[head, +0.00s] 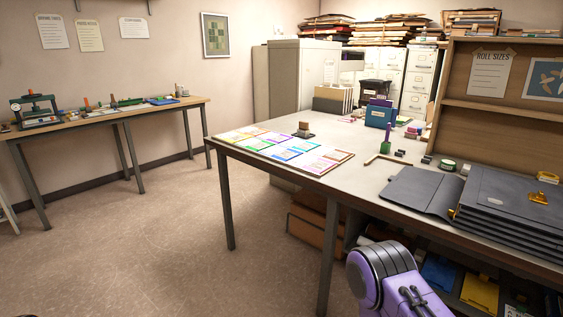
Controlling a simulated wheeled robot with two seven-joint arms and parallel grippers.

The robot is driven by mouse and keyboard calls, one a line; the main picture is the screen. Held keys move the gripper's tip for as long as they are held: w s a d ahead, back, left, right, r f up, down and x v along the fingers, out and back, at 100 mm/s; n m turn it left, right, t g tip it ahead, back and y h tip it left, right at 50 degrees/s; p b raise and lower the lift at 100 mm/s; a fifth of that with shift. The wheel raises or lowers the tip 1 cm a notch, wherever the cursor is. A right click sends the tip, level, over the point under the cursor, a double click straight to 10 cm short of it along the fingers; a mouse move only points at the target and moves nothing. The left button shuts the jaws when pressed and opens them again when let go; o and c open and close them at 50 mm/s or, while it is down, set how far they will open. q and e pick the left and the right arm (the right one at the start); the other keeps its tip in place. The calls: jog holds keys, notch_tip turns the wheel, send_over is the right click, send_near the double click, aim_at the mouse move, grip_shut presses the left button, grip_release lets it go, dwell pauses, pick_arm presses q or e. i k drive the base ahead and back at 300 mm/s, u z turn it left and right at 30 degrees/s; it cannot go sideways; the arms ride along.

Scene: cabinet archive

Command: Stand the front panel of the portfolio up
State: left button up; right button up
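A dark grey portfolio (508,207) lies on the right side of the large table, made of several stacked layers with a brass-coloured clasp (539,197) on top. A dark flat panel (420,190) lies to its left, spread on the tabletop and seeming to join it at the side. I cannot tell for sure whether this is the front panel. A purple and dark link of my arm shows at the bottom right, in front of the table. Neither gripper shows in the head view.
The large table (340,200) bears a colour chart (284,148), a stamp, a blue box (380,115) and small items. A wooden board (510,85) stands behind the portfolio. Shelves with folders are under the table. A side bench (110,112) stands left; the floor between is clear.

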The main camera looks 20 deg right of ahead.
aim_at(511, 197)
jog(key=z, duration=0.9)
jog(key=i, duration=0.9)
jog(key=z, duration=1.05)
